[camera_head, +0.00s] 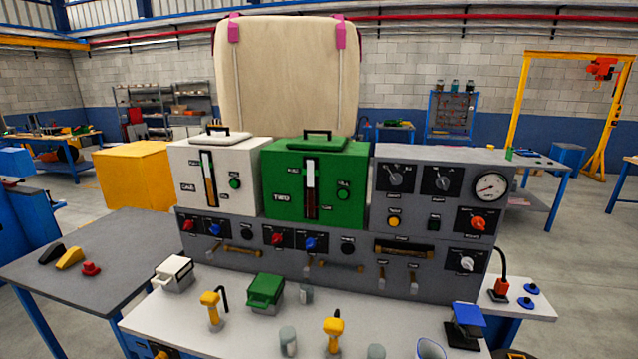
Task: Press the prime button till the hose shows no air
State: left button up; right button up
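A grey control panel (330,258) stands at the back of a light worktop, with a white tank (186,185) and a green tank (283,200) on top. A yellow round button (393,222) sits on the right control box, beside a dark button (434,222); their labels are too small to read, so I cannot tell which is prime. Brownish tube sections show on the panel front at the left (242,250), middle (340,265) and right (403,250). I cannot make out air in them. Neither of my grippers is in view.
Yellow-handled tools (210,302), a green lidded box (265,290), a white lidded box (173,273) and grey cups (288,340) stand on the worktop. A pressure gauge (490,187) is on the right box. A dark side table (100,262) holds small coloured parts.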

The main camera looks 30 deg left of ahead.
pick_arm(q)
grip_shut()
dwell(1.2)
